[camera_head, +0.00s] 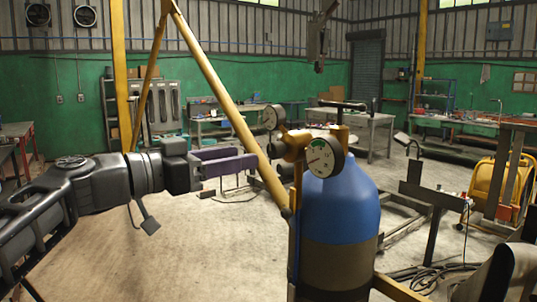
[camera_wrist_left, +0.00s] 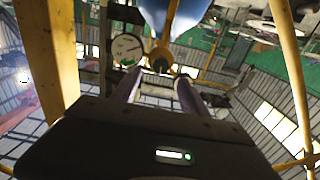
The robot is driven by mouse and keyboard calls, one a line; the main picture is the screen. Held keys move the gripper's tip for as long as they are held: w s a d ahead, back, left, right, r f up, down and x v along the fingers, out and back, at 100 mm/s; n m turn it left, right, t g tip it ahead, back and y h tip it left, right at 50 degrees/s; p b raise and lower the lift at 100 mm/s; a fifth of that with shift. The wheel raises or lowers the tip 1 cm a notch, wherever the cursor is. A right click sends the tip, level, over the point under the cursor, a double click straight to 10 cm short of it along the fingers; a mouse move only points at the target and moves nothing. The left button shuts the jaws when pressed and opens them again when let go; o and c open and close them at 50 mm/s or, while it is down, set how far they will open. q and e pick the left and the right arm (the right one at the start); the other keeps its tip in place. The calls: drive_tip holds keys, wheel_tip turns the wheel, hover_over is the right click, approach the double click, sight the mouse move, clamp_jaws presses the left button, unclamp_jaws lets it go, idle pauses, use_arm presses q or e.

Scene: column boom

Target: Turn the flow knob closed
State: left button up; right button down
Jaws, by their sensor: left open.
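A gas cylinder (camera_head: 342,205) with a blue top and dark lower body stands right of centre in the head view. Its brass regulator (camera_head: 296,147) carries a white round gauge (camera_head: 325,158) in front and a second gauge (camera_head: 273,117) behind.
A yellow diagonal post (camera_head: 222,95) passes close to the left fingers. Grey metal frames (camera_head: 430,190) stand to the right. The concrete floor (camera_head: 190,255) at lower left is open.

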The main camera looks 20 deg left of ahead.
sight(271, 152)
use_arm(q)
drive_tip(key=shift+w, duration=0.15)
drive_tip(key=p+x, duration=0.3)
drive_tip(key=x, duration=0.3)
drive_tip(key=shift+w+d, duration=0.15)
drive_tip(key=shift+w, duration=0.05)
drive_tip(key=shift+w+d+f, duration=0.1)
drive_tip(key=shift+w+d, duration=0.3)
drive_tip(key=shift+w, duration=0.05)
clamp_jaws()
